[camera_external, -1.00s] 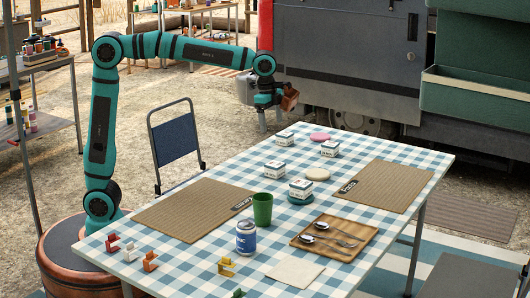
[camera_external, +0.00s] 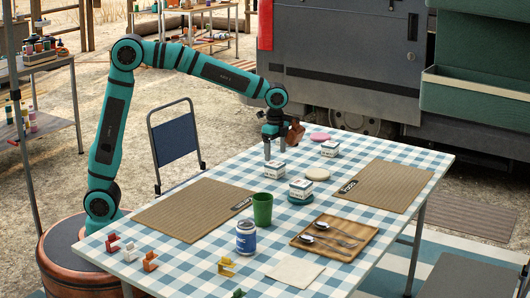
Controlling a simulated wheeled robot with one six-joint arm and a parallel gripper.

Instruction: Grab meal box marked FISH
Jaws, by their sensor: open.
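Small white meal boxes with dark print stand on the checked table (camera_external: 355,226). One is at the middle left (camera_external: 275,170), one sits on a teal disc (camera_external: 300,188), and one is at the back right (camera_external: 330,149). Their print is too small to read, so I cannot tell which is marked FISH.
A pink disc (camera_external: 320,137) and a cream disc (camera_external: 317,174) lie near the boxes. A green cup (camera_external: 262,209), a blue-and-white can (camera_external: 246,237) and a wooden cutlery tray (camera_external: 305,243) stand nearer the front.

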